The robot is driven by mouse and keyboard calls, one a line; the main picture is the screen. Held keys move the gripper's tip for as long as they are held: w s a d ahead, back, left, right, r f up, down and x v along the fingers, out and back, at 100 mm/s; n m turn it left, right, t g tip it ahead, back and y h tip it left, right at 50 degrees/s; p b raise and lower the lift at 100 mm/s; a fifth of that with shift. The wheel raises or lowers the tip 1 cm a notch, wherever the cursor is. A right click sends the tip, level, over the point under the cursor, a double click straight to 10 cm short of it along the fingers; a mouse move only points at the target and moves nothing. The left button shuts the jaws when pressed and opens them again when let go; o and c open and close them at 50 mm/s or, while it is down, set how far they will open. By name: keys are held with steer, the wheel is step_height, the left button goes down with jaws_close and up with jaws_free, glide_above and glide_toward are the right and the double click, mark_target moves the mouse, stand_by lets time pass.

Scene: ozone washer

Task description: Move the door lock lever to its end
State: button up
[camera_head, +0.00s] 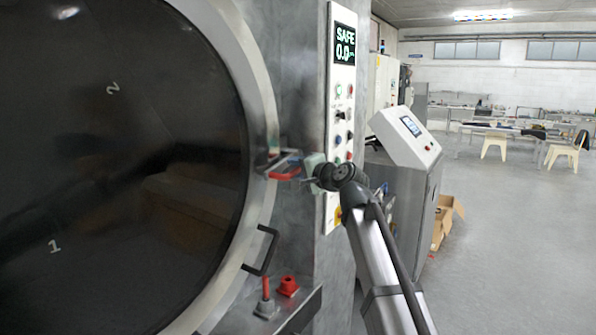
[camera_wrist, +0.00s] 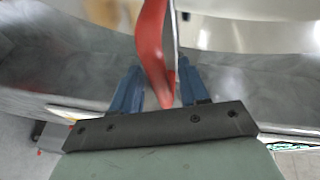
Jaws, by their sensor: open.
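The red door lock lever (camera_head: 285,175) is at the right rim of the big round door (camera_head: 130,170) in the head view. In the wrist view the lever (camera_wrist: 152,45) runs down from the top edge into the space between the two blue fingers of my gripper (camera_wrist: 158,80). The fingers are apart, one on each side of the lever. Its lower end reaches close to the dark palm bar; I cannot tell whether it touches. In the head view my gripper (camera_head: 285,160) comes in from the right, and its fingertips are small and partly hidden by the lever.
A black door handle (camera_head: 261,250) sits below the lever. A red knob (camera_head: 288,285) and a red-topped fitting (camera_head: 266,298) stand on a ledge lower down. The control panel (camera_head: 341,110) with a "SAFE 0.0" display is just right of the door. Open floor lies at the far right.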

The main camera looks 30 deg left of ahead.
steer(key=shift+c, duration=0.2)
jaws_close()
steer(key=shift+f, duration=0.15)
stand_by(0.3)
steer(key=w+f+n+g+y, duration=0.2)
steer(key=w+f+n+y, duration=0.4)
steer(key=n, duration=1.1)
steer(key=shift+w+f, duration=0.55)
steer(key=shift+w, duration=0.9)
steer(key=shift+n, duration=0.3)
steer(key=shift+o, duration=0.2)
jaws_free()
